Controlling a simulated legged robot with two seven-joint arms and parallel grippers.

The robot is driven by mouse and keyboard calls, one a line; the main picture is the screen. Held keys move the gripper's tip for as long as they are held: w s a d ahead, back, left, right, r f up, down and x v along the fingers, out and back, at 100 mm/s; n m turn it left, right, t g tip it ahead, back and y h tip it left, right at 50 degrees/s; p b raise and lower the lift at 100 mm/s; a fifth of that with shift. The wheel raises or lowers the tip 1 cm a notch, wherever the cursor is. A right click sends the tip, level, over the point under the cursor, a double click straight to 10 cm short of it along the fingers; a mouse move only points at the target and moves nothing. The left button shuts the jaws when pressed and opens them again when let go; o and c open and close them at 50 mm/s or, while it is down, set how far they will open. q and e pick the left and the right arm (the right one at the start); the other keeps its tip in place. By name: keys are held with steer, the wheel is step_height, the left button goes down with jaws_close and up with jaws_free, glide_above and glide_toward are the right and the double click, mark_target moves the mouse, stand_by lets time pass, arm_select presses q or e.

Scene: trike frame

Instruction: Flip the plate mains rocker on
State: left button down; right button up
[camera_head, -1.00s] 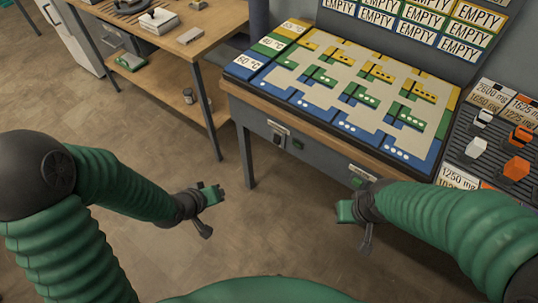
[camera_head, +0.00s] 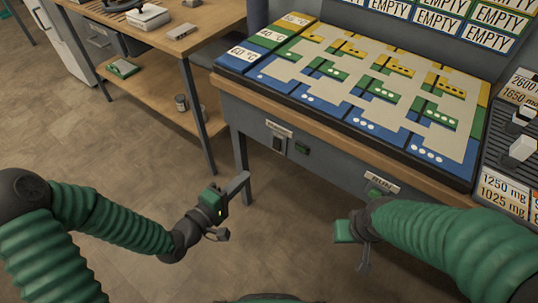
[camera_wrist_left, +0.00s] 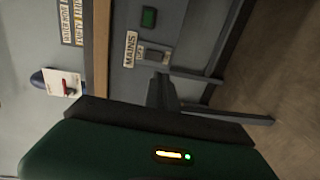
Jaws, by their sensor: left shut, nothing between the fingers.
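The mains rocker (camera_head: 278,144) is a small dark switch on the grey front panel of the bench, below a pale label. In the left wrist view the label reads MAINS (camera_wrist_left: 130,48) and the dark rocker (camera_wrist_left: 155,56) sits beside it, partly behind my fingers. I cannot tell which way it is tilted. My left gripper (camera_head: 242,180) is shut and empty, in front of the panel, lower and to the left of the rocker in the head view. I see no clear contact. My right gripper (camera_head: 362,245) hangs lower right; its fingers are unclear.
A green button (camera_head: 302,148) is right of the rocker. A RUN label (camera_head: 382,182) with another green button is farther right. The bench top holds a coloured board (camera_head: 355,75). A bench leg (camera_head: 240,150) stands left of the rocker. A wooden table (camera_head: 170,35) is at left.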

mark_target(275, 149)
arm_select(q)
steer(key=shift+b+x, duration=2.5)
steer(key=shift+x, duration=3.9)
steer(key=shift+s, duration=0.1)
steer(key=shift+f, duration=0.15)
steer(key=shift+d, duration=0.1)
